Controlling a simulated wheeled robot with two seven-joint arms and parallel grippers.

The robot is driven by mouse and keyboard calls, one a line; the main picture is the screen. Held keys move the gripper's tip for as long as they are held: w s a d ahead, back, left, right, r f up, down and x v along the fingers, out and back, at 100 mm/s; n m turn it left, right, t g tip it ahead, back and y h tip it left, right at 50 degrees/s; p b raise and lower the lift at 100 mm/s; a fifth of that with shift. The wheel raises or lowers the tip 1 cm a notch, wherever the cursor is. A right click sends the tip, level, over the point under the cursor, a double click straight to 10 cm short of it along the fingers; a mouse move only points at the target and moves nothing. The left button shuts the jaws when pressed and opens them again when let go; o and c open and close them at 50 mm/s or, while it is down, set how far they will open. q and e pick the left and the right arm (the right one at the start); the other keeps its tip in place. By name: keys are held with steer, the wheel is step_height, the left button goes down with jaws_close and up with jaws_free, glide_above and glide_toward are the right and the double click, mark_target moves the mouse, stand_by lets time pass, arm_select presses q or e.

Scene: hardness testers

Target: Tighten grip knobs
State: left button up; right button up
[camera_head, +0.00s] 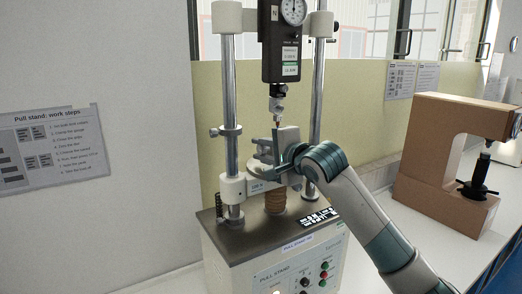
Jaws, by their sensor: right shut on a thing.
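The pull stand (262,260) has two steel columns and a dark gauge (282,45) with a round dial at the top. My right gripper (281,165) reaches in from the right and is shut at the grip's right side. The part between its fingers is mostly hidden, and seems to be a grip knob. My left gripper is out of view.
A brown hardness tester (432,150) stands on the white bench at the right. A work-steps sheet (52,148) hangs on the left wall. The stand's base has a button panel (318,275). The columns closely flank the grip.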

steer(key=shift+g+h, duration=1)
steer(key=shift+g, duration=0.4)
steer(key=o, duration=0.8)
steer(key=shift+c, duration=0.2)
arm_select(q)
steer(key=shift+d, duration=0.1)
arm_select(e)
steer(key=shift+s+d+r+b, duration=0.2)
steer(key=shift+s+d+b, duration=0.1)
steer(key=shift+s+b, duration=0.1)
arm_select(q)
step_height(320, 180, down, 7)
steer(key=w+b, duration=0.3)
steer(key=b, duration=0.3)
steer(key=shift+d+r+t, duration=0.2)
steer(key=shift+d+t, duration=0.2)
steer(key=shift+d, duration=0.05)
arm_select(e)
steer(key=v, duration=1.6)
steer(key=shift+r, duration=0.2)
